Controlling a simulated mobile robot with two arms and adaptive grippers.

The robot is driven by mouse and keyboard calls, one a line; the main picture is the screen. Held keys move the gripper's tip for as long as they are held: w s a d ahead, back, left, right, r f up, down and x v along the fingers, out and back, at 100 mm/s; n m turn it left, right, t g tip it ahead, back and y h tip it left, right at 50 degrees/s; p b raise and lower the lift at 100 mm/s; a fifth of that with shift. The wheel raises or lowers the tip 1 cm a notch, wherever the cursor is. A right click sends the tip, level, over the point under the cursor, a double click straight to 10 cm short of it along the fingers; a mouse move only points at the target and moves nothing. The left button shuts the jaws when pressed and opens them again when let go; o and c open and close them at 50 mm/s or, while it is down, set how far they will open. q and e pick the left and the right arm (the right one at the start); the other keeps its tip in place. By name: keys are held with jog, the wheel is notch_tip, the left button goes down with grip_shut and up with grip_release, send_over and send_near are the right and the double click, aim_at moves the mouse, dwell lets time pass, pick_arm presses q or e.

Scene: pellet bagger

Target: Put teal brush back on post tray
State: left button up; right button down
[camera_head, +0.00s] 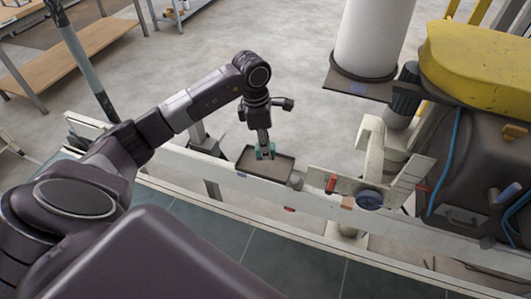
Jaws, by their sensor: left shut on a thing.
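The teal brush (258,151) is small in the camera_head view, at the tip of my left gripper (264,149). My left gripper points down and is shut on it. The gripper hides part of the brush. The dark post tray (275,168) is a shallow rectangle with a raised rim, right below the gripper. The brush is over the tray's left rear part; I cannot tell whether it touches the tray floor. My right gripper is not in view.
A pale rail (233,177) runs across in front of the tray. To the right stand a bracket with a dark round knob (369,199), a white cylinder (375,35) and a dark machine with a yellow cover (480,60). A wooden bench (70,60) is far left. Grey floor lies open behind.

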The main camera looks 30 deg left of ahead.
pick_arm(q)
notch_tip(320, 180, down, 4)
jog(key=shift+s+r+p, duration=0.1)
jog(key=shift+r+p, duration=0.1)
jog(key=shift+p, duration=0.25)
jog(key=shift+f, duration=0.3)
jog(key=o, duration=1)
jog(key=shift+r, duration=0.1)
jog(key=shift+r, duration=0.2)
jog(key=r+b, duration=0.1)
jog(key=r, duration=0.6)
jog(key=a+r+b, duration=0.1)
jog(key=r, duration=0.2)
jog(key=shift+s+r+b, duration=0.25)
jog(key=shift+s+b, duration=0.05)
jog(key=shift+s+a+r, duration=0.1)
jog(key=shift+r, duration=0.5)
jog(key=shift+s+f, duration=0.1)
